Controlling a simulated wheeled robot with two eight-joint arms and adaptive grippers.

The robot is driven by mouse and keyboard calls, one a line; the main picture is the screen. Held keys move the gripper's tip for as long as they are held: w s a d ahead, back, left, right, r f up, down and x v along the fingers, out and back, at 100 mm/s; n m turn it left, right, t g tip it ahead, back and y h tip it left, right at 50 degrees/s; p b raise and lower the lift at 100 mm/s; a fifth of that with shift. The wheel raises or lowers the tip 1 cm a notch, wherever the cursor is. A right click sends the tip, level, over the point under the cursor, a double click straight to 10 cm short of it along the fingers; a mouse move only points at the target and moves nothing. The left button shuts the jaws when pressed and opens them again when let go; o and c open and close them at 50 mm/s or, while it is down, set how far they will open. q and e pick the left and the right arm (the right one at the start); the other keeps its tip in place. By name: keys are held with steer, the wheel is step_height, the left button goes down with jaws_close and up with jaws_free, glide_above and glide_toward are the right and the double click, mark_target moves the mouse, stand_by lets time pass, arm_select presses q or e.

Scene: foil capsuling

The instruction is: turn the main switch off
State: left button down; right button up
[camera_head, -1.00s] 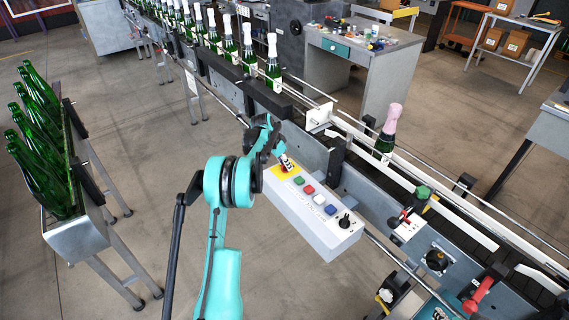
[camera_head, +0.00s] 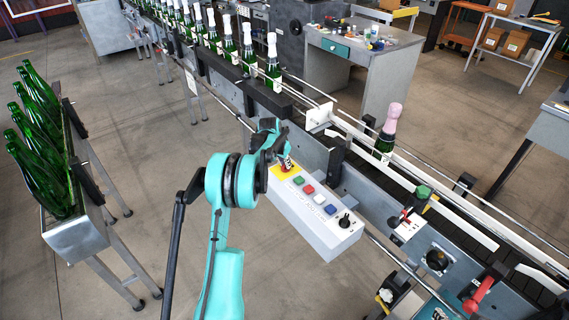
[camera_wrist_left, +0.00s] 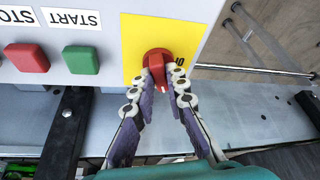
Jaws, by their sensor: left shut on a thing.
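The main switch is a red rotary knob (camera_wrist_left: 158,63) on a yellow plate (camera_wrist_left: 133,42) in the left wrist view. In the head view the red knob (camera_head: 287,164) sits at the far left end of the grey control box (camera_head: 318,228). My left gripper (camera_wrist_left: 165,80) has its two fingers on either side of the knob and is shut on it. A white mark shows on the knob's lower edge, between the fingers. The head view shows the left gripper (camera_head: 284,153) over the yellow plate; it partly hides the switch. My right gripper is in no view.
Green, red and blue buttons and a black selector (camera_head: 345,220) lie along the box. The conveyor (camera_head: 330,125) runs behind it, with a pink-capped bottle (camera_head: 388,131) on it. A rack of green bottles (camera_head: 75,238) stands at the left.

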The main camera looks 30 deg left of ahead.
arm_select(q)
steer(key=n+y, duration=0.1)
steer(key=n, duration=0.2)
steer(key=shift+d+n, duration=0.1)
steer(key=shift+n, duration=0.2)
steer(key=n, duration=0.1)
steer(key=n+y, duration=0.1)
steer(key=n, duration=0.1)
steer(key=shift+w+d+n+g+y, duration=0.1)
steer(key=shift+d+n+g+y, duration=0.05)
steer(key=shift+n+g+y, duration=0.15)
steer(key=n+g, duration=0.1)
steer(key=n, duration=0.2)
steer(key=n+g+y, duration=0.1)
steer(key=n, duration=0.2)
steer(key=shift+w+y, duration=0.1)
steer(key=shift+y, duration=0.2)
steer(key=shift+n, duration=0.4)
steer(key=c, duration=1.5)
jaws_free()
steer(key=shift+c, duration=0.2)
steer(key=v, duration=1.2)
steer(key=shift+w, duration=0.1)
